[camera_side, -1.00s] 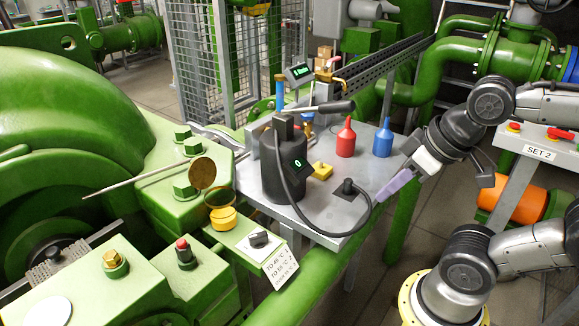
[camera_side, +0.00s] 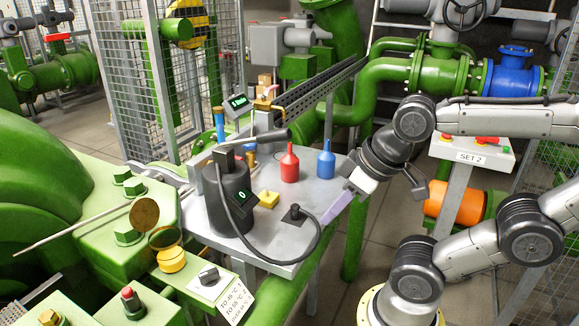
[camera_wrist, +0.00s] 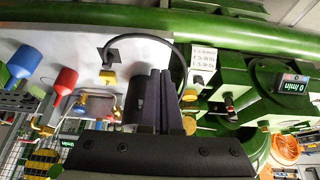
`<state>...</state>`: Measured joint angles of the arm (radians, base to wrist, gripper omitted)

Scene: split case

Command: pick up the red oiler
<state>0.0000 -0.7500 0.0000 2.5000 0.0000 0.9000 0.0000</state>
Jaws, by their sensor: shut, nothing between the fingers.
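The red oiler (camera_side: 289,165) stands upright on the grey metal table, to the left of a blue oiler (camera_side: 326,160). It also shows at the left of the wrist view (camera_wrist: 65,82). My gripper (camera_side: 329,222) is at the table's right edge, to the right of and nearer the camera than the red oiler, clear of it. Its pale purple fingers point down and left. In the wrist view my gripper (camera_wrist: 160,76) has its dark fingers close together with nothing seen between them.
A black cylinder (camera_side: 229,200) with a lever and hose stands left of the oilers. A yellow block (camera_side: 268,199) and a black hose fitting (camera_side: 294,212) sit on the table (camera_side: 225,232). A perforated black rail (camera_side: 315,86) runs behind. A stand marked SET 2 (camera_side: 470,157) is at right.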

